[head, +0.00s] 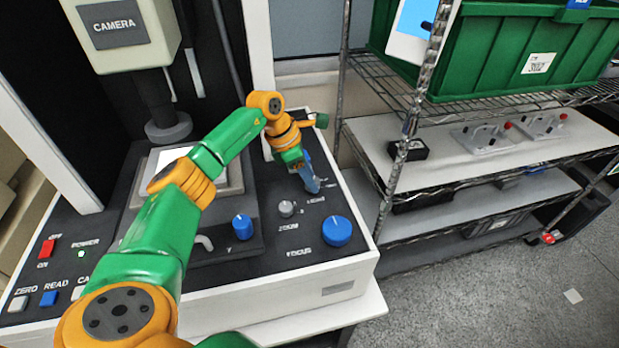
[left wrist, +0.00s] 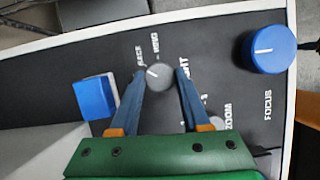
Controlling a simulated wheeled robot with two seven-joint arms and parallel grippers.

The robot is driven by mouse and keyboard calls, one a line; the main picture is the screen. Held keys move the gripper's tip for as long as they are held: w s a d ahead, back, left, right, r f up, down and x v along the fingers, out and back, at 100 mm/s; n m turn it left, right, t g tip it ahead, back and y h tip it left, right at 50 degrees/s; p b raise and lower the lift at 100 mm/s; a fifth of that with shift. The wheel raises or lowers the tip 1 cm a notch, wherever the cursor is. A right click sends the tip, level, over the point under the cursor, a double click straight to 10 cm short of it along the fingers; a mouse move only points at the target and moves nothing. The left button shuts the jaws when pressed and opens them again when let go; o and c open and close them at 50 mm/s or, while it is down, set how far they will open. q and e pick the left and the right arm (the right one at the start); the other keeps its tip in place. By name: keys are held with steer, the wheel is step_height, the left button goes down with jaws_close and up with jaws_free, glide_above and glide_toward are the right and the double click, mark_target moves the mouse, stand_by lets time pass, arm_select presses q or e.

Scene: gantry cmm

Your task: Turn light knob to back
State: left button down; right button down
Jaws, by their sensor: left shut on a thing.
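The light knob (left wrist: 158,75) is a small grey round knob on the black panel in the left wrist view. Its white line points to the picture's upper left, towards small labels, one seeming to read BACK. My left gripper (left wrist: 157,82) has its two blue fingers on either side of the knob and is shut on it. In the head view my left gripper (head: 313,187) reaches down to the panel by the LIGHT label; its fingers hide the knob there. My right gripper is in neither view.
A grey zoom knob (head: 286,208) and a large blue focus knob (head: 337,230) stand close in front of my gripper. A blue Y knob (head: 242,227) is to the left. A blue block (left wrist: 95,98) sits beside my fingers. A wire shelf with a green crate (head: 510,55) stands right.

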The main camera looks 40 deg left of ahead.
arm_select(q)
steer(key=shift+w+m, duration=0.1)
steer(key=shift+m, duration=0.5)
steer(key=shift+c, duration=1.9)
jaws_free()
steer(key=shift+r, duration=0.1)
steer(key=b+v, duration=0.1)
steer(key=v, duration=0.6)
steer(key=shift+w+a, duration=0.1)
